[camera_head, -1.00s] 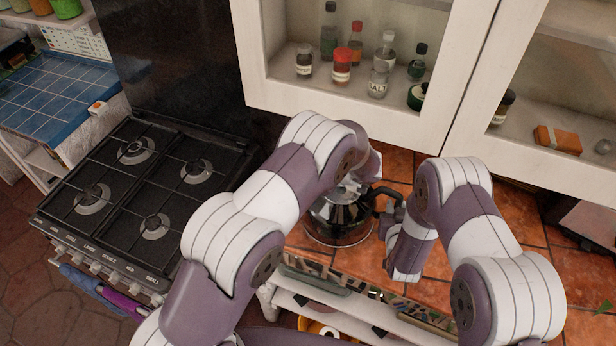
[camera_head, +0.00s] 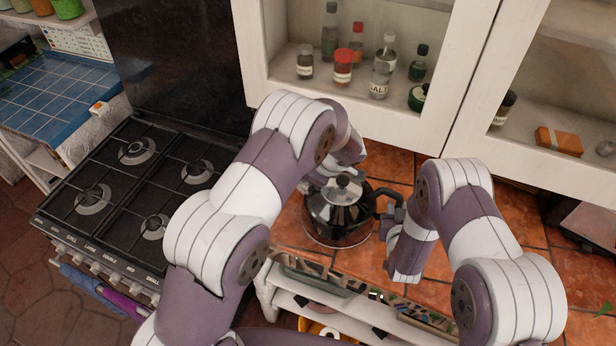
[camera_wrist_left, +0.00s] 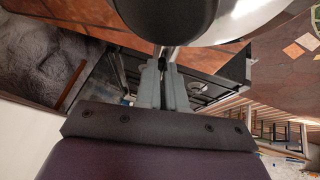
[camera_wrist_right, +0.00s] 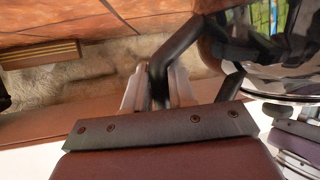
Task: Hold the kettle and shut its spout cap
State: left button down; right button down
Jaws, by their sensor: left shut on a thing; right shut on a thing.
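The kettle (camera_head: 338,222), dark and shiny with a silver top, stands upright on the orange tiled counter. My right gripper (camera_head: 392,214) is shut on its black handle (camera_head: 388,196), at the kettle's right side. The right wrist view shows the fingers (camera_wrist_right: 158,88) around the handle (camera_wrist_right: 178,48), beside the kettle body (camera_wrist_right: 285,48). My left gripper is at the kettle's far left, its fingertips hidden behind my arm in the head view.
A black gas stove (camera_head: 140,190) stands left of the counter. White wall cabinets (camera_head: 345,110) with bottles and jars hang behind and above the kettle. A shelf with mosaic edging (camera_head: 370,290) lies below the counter's front.

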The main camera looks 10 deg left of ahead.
pick_arm(q)
jog(key=shift+a+r+g+h, duration=0.2)
jog(key=shift+r+h, duration=0.1)
jog(key=shift+h, duration=0.75)
jog(key=shift+a+r+g+h, duration=0.2)
jog(key=shift+r+h, duration=0.05)
jog(key=shift+h, duration=0.8)
jog(key=c, duration=1.2)
grip_release()
jog(key=shift+r, duration=0.1)
jog(key=v, duration=0.7)
jog(key=shift+s+r, duration=0.2)
jog(key=shift+r, duration=0.05)
